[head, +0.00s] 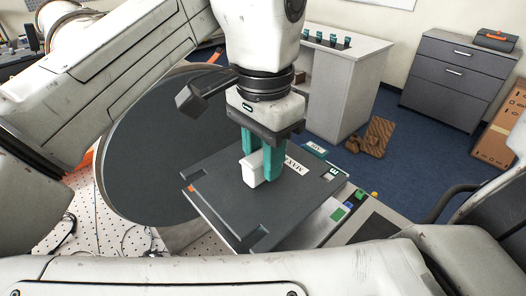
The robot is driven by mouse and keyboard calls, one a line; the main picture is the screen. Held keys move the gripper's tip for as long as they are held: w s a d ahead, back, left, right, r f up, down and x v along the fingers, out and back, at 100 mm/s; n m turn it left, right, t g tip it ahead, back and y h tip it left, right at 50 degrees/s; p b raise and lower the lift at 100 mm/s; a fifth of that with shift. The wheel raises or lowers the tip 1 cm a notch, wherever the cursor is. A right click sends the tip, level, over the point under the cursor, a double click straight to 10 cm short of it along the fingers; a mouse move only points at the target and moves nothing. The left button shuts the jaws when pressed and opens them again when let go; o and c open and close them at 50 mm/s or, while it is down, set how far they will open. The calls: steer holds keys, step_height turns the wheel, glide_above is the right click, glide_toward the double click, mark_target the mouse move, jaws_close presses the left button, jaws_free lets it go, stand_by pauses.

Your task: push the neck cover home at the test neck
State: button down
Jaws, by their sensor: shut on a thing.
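My gripper (262,164), with two teal fingers, points down over a dark grey panel (228,208). Its fingers are shut on a small white block-like piece (251,171), which looks like the neck cover. The piece is low, at or just above the panel; I cannot tell whether it touches. I cannot make out the test neck; the gripper and the white piece may hide it. A white printed label (296,165) lies just right of the fingers.
A large dark disc (160,150) stands left of the panel. Coloured buttons (338,214) and a dark screen (378,226) sit at its right. A pale cabinet (340,95) and grey drawers (455,85) stand behind.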

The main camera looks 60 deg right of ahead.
steer(key=shift+f+b, duration=0.85)
steer(key=shift+f, duration=1.55)
stand_by(1.8)
steer(key=c, duration=0.7)
jaws_free()
step_height(320, 180, up, 11)
steer(key=shift+f, duration=0.1)
